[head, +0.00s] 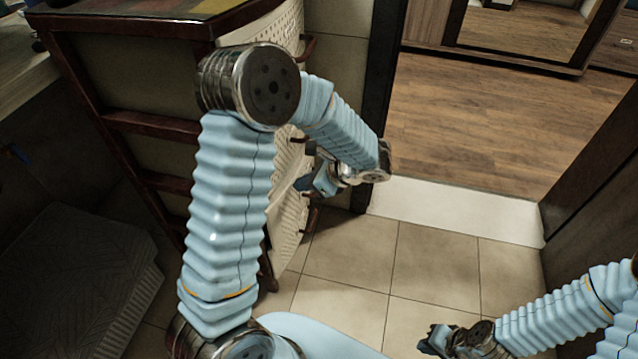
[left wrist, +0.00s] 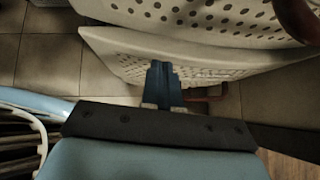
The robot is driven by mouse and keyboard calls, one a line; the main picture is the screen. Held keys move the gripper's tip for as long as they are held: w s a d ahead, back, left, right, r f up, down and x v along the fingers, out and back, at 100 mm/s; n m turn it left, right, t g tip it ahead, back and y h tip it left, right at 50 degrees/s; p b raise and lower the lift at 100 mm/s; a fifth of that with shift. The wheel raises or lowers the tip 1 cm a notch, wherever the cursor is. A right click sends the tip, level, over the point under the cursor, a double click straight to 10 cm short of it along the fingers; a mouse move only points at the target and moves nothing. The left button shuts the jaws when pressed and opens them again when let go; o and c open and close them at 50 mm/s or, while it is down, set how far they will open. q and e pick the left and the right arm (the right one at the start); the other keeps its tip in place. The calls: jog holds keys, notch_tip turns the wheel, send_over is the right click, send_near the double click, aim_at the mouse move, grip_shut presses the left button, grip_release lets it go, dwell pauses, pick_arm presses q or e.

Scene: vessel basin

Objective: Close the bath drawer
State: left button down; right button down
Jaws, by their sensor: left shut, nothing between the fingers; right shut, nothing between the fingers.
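The bath drawer unit is a dark wood frame (head: 150,122) with white perforated drawer fronts and reddish-brown handles, left of centre in the head view. A lower white front (head: 286,222) shows behind my left arm. In the left wrist view one white perforated drawer (left wrist: 110,48) lies just beyond the fingers, below another front (left wrist: 190,14). Its rim seems to stand out from the one above; how far is unclear. My left gripper (head: 306,183) is shut and empty, close to the drawer fronts; its fingers (left wrist: 162,72) overlap the drawer, contact unclear. My right gripper (head: 432,340) is shut and empty, low at right.
Tiled floor (head: 435,262) is clear right of the unit. A white threshold (head: 455,218) leads to a wooden floor, with a dark door (head: 597,165) at right. A dark textured block (head: 75,285) lies at lower left. My left arm hides part of the unit.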

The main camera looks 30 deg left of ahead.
pick_arm(q)
jog(key=shift+a, duration=0.35)
